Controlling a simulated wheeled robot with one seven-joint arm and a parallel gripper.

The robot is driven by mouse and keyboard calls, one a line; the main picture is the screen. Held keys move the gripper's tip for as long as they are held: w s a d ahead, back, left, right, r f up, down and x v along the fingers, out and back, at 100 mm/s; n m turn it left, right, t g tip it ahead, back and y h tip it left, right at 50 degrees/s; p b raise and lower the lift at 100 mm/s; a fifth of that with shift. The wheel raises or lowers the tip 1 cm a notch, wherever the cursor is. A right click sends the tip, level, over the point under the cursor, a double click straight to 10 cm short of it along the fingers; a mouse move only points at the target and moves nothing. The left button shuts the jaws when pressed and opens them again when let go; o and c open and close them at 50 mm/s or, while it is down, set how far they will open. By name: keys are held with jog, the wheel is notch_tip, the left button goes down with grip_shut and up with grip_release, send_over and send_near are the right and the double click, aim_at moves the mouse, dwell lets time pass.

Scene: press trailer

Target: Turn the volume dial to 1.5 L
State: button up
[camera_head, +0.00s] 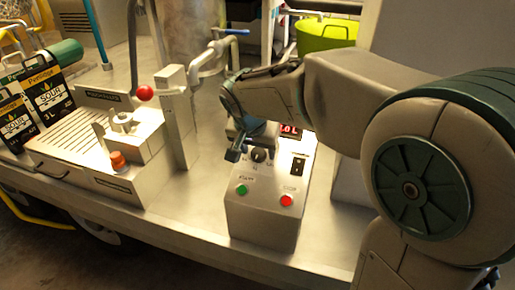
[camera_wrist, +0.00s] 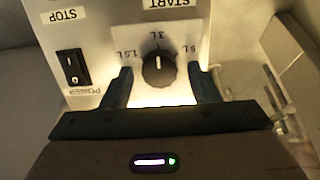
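The volume dial (camera_wrist: 158,70) is a round black knob with a white line on the control box (camera_head: 262,215). In the wrist view its line points to the 3 L mark, with 1.5 L to the left and another mark to the right. In the head view the dial (camera_head: 258,156) is beside my gripper (camera_head: 238,150). In the wrist view my gripper (camera_wrist: 162,80) is open, one finger on each side of the dial, with gaps visible. The red display (camera_head: 289,129) is partly hidden by my arm and reads something ending in ".0 L".
The box has a green button (camera_head: 242,190), a red button (camera_head: 286,200) and a black power switch (camera_wrist: 72,67). Left of it stand a press post (camera_head: 179,115), a red ball knob (camera_head: 144,92) and sour cartons (camera_head: 50,90). The counter in front is clear.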

jog(key=c, duration=0.8)
jog(key=shift+n, duration=0.4)
jog(key=n+p, duration=0.1)
jog(key=n, duration=0.4)
jog(key=shift+a+r+n, duration=0.1)
jog(key=shift+a+n, duration=0.05)
jog(key=shift+n, duration=0.15)
jog(key=n+h+p, duration=0.1)
jog(key=n, duration=0.4)
jog(key=shift+a, duration=0.15)
jog(key=shift+n, duration=0.3)
jog(key=o, duration=1)
